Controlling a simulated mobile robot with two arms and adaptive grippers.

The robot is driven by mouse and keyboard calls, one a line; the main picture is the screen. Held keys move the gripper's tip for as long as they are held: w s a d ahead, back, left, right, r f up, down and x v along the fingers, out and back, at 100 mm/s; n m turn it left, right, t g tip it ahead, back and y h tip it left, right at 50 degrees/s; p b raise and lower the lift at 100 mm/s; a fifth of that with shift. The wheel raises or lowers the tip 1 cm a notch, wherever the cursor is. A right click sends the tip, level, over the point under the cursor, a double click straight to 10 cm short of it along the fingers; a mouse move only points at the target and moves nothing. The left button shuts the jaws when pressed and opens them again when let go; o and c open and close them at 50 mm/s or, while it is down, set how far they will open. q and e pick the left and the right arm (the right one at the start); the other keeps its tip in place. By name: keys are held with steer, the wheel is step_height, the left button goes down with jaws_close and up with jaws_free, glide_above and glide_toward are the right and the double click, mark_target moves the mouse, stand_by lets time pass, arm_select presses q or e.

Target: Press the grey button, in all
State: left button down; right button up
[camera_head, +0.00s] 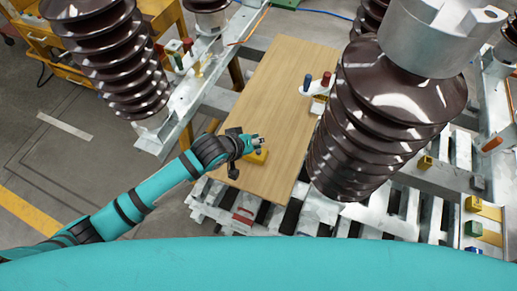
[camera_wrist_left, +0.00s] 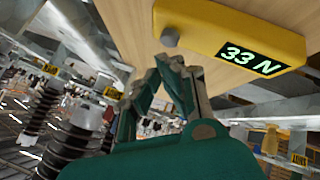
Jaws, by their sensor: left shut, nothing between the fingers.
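A yellow box (camera_wrist_left: 225,28) with a grey button (camera_wrist_left: 169,37) on its face and a display reading "33 N" shows in the left wrist view. In the head view the yellow box (camera_head: 257,157) lies on the wooden board, partly hidden by my left gripper (camera_head: 258,141). My left gripper (camera_wrist_left: 166,65) is shut and empty in the left wrist view. Its fingertips are close to the grey button, with a small gap between them in the picture; I cannot tell the true distance. The button is not clear in the head view. My right gripper is not in view.
The wooden board (camera_head: 275,100) lies on a metal slatted frame (camera_head: 400,204). It also holds a blue (camera_head: 307,82) and a red cylinder (camera_head: 326,79). Large brown ribbed insulators stand left (camera_head: 108,55) and right (camera_head: 385,115). Several small coloured blocks sit at the right edge.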

arm_select(q)
steer(key=shift+f, duration=0.15)
steer(key=shift+f, duration=0.25)
steer(key=shift+f, duration=0.6)
stand_by(0.6)
stand_by(0.3)
steer(key=shift+r+p, duration=1)
steer(key=shift+p, duration=0.05)
step_height(320, 180, up, 5)
steer(key=p, duration=0.5)
steer(key=shift+p, duration=0.4)
